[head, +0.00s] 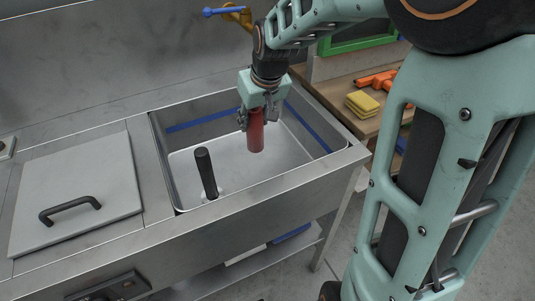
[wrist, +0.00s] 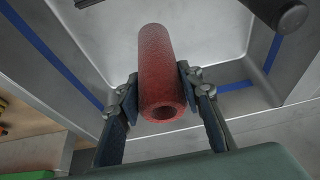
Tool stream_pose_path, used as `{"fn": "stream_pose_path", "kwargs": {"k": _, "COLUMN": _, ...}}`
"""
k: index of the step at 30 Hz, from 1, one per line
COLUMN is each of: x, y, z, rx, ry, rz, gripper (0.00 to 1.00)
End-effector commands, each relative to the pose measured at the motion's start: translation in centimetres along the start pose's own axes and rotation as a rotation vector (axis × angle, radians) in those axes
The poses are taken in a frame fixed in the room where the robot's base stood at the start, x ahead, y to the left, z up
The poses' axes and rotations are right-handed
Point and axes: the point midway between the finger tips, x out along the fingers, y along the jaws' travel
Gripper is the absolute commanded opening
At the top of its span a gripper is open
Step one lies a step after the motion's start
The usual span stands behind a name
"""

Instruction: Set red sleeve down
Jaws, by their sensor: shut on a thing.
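The red sleeve (head: 256,131) is a short hollow tube, held upright by my gripper (head: 256,118) inside the metal sink basin (head: 180,160). In the wrist view the red sleeve (wrist: 160,75) sits between both fingers of my gripper (wrist: 158,88), with its open end facing the camera. The fingers touch it on both sides. In the head view its lower end appears above the basin floor, though the exact gap is hard to tell.
A black upright post (head: 206,172) stands in the basin, left of the sleeve. Blue stripes line the basin walls. A lid with a black handle (head: 70,208) covers the left part of the counter. A yellow sponge (head: 362,103) and orange tool (head: 376,79) lie on the wooden bench at right.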

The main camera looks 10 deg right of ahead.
Motion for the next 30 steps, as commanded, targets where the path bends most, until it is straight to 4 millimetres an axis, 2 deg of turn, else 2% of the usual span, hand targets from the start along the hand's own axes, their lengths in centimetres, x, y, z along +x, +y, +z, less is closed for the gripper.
{"fn": "stream_pose_path", "kwargs": {"k": 11, "x": 5.5, "y": 7.0, "z": -3.0, "rx": 0.006, "ry": -0.001, "rz": 0.0, "gripper": 0.1}}
{"fn": "stream_pose_path", "kwargs": {"k": 15, "x": 8.5, "y": 8.6, "z": -2.9, "rx": 0.004, "ry": -0.003, "rz": 0.0, "gripper": 0.1}}
{"fn": "stream_pose_path", "kwargs": {"k": 18, "x": 9.8, "y": 9.4, "z": -3.0, "rx": 0.004, "ry": -0.001, "rz": 0.0, "gripper": 0.1}}
{"fn": "stream_pose_path", "kwargs": {"k": 26, "x": 11.2, "y": 10.4, "z": -3.2, "rx": 0.003, "ry": 0.0, "rz": 0.002, "gripper": 0.1}}
{"fn": "stream_pose_path", "kwargs": {"k": 30, "x": 13.2, "y": 10.6, "z": -2.5, "rx": 0.002, "ry": -0.003, "rz": -0.001, "gripper": 0.1}}
